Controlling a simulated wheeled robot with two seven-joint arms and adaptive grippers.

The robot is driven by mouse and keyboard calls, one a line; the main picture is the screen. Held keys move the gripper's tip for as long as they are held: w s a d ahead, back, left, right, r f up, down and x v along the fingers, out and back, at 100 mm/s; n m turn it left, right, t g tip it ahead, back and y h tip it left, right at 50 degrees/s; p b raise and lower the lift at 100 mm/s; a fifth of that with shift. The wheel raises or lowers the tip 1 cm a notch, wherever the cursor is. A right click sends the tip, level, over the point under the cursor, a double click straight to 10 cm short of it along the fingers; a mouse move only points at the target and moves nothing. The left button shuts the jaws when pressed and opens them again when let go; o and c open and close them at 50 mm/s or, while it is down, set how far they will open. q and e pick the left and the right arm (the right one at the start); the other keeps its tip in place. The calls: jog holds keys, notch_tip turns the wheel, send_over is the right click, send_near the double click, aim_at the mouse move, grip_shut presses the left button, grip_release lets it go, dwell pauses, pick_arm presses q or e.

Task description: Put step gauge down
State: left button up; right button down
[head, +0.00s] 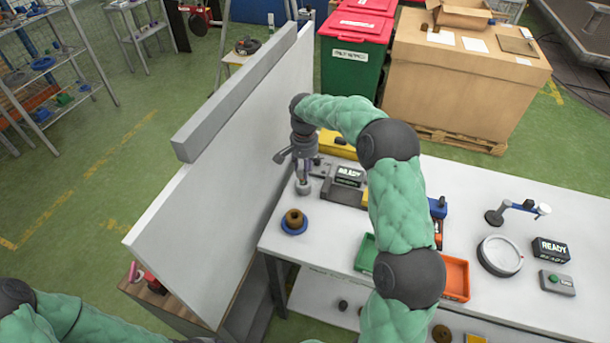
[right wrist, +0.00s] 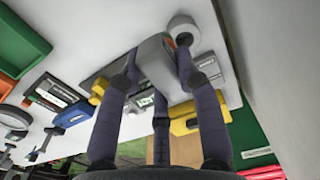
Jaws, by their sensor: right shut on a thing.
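My right gripper (head: 300,168) is at the left end of the white worktable, beside the tall pale panel. In the right wrist view its dark fingers (right wrist: 158,75) are closed around a grey block-like piece (right wrist: 157,58), which I take to be the step gauge. In the head view the fingers mostly hide this piece. A short grey cylinder (head: 303,188) stands below the fingertips; it also shows in the right wrist view (right wrist: 183,28). I cannot tell whether the held piece touches the table or cylinder. My left gripper is out of view.
The pale panel (head: 235,165) rises close to the left of my right gripper. A blue ring with a brown part (head: 294,221) lies nearby.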

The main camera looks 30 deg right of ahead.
jog(key=shift+w+d+f+b, duration=0.1)
jog(key=shift+w+d+f, duration=0.5)
jog(key=shift+f, duration=0.9)
jog(key=shift+w+d+f+b, duration=0.15)
jog(key=shift+w+d+f, duration=0.2)
jog(key=shift+w+f, duration=0.85)
jog(key=shift+w+d+f+b, duration=0.1)
jog(key=shift+w+d+f, duration=0.35)
jog(key=shift+f, duration=1.4)
jog(key=shift+s, duration=0.1)
jog(key=shift+f, duration=0.2)
jog(key=c, duration=0.9)
grip_release()
jog(key=shift+o, duration=0.2)
notch_tip(320, 180, up, 12)
jog(key=p, duration=0.1)
jog(key=shift+r, duration=0.2)
